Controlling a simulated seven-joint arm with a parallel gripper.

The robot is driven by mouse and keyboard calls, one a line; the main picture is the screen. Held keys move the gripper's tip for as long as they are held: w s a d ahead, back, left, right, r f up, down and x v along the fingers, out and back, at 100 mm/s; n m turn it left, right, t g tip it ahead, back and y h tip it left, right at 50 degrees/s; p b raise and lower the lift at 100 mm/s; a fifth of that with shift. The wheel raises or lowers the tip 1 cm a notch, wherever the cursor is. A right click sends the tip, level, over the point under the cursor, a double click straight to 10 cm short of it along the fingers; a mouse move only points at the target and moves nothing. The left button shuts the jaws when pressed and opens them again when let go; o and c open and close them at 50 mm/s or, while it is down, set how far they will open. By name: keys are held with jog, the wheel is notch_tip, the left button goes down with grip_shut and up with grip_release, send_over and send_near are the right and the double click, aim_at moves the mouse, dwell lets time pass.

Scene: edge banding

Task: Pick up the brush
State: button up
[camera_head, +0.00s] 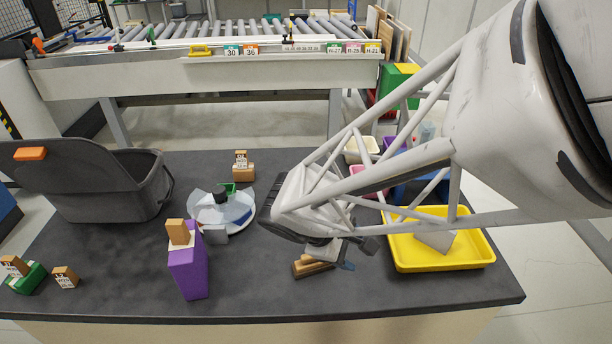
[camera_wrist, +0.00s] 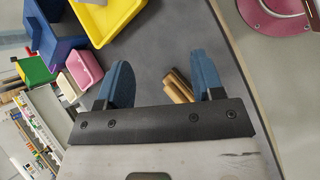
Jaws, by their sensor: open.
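The brush, a small wooden piece (camera_head: 312,267), lies on the dark table just in front of my gripper (camera_head: 338,258). In the wrist view the brush (camera_wrist: 178,86) shows as light-brown wood between the fingers, nearer the right one. My gripper (camera_wrist: 163,75) is open, with two blue fingers spread apart and nothing held. It hangs close to the brush. My gripper covers part of the brush in the head view, and its bristles cannot be made out.
A yellow tray (camera_head: 440,264) with a grey-white block stands right of the brush. A grey bin (camera_head: 100,190) fills the far left. Table between purple box and brush is clear.

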aim_at(314, 261)
jog(key=shift+w+a+f+n+t+h, duration=0.45)
jog(key=shift+a+f+n+t, duration=0.65)
jog(key=shift+a+f+n, duration=0.8)
jog(key=shift+w+a+f+n+t+h, duration=0.3)
jog(key=shift+w+a+f+n+t, duration=0.25)
jog(key=shift+a+f+n+t, duration=1.05)
jog(key=shift+w+a+f+n+t+h, duration=0.45)
jog(key=shift+a+f+n, duration=0.7)
jog(key=shift+a+n, duration=1.25)
jog(key=shift+w+a+m, duration=0.15)
jog(key=shift+a+m, duration=0.15)
jog(key=shift+m, duration=0.3)
jog(key=shift+x, duration=1.15)
jog(key=shift+w, duration=0.1)
jog(key=shift+w+x, duration=0.2)
jog(key=shift+x, duration=2.3)
jog(key=shift+a+r, duration=0.1)
grip_shut()
